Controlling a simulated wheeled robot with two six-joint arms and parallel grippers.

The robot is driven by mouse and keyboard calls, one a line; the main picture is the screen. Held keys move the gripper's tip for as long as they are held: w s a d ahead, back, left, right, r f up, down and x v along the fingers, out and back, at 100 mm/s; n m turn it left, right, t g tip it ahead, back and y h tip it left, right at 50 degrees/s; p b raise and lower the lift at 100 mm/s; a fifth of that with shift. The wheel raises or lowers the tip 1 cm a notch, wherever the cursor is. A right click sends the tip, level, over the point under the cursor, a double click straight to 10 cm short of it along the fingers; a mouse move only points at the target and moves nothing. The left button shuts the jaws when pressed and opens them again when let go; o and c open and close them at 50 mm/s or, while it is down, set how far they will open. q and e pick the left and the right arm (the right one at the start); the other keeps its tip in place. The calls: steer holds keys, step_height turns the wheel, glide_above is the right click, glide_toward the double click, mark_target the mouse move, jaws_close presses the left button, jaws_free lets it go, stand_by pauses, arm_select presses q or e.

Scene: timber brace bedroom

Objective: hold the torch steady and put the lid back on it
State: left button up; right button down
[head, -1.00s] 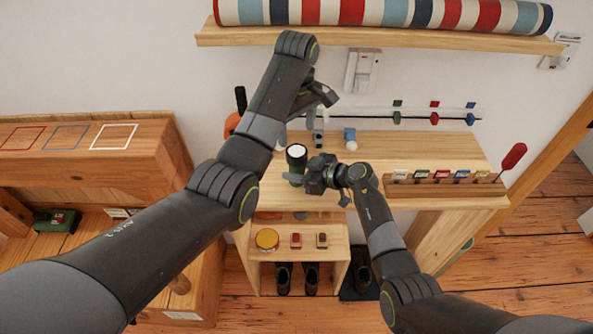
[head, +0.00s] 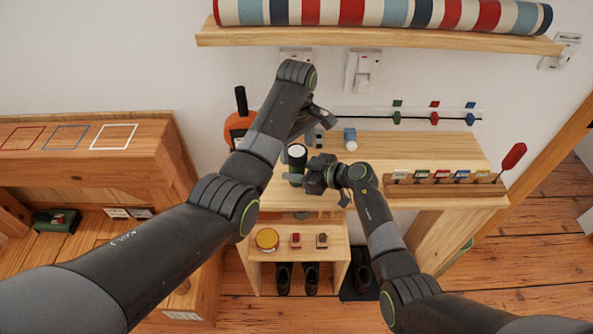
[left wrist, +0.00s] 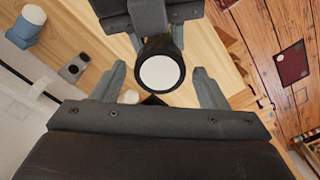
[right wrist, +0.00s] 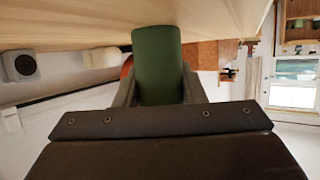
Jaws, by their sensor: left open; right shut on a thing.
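The torch has a green body (right wrist: 158,60) and a dark head (head: 297,153) with a white round end facing up. It stands upright near the shelf's left end. My right gripper (head: 306,178) is shut on the green body from the right. My left gripper (head: 312,118) is open and empty above the torch. In the left wrist view, the white end (left wrist: 160,73) shows between its open fingers, apparently beyond their tips. I cannot tell whether the white end is the lid or the lens, and no separate lid is clear.
A blue and white cylinder (head: 350,138) and a small grey block (head: 318,139) stand close behind the torch. An orange tool (head: 238,126) is at the left. A rack of coloured tags (head: 445,180) lies on the right.

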arm_select(q)
steer(key=shift+f, duration=0.9)
steer(key=c, duration=1)
steer(key=m, duration=0.6)
steer(key=shift+m, duration=0.3)
steer(key=o, duration=1.1)
steer(key=shift+r, duration=0.15)
steer(key=shift+r, duration=2.15)
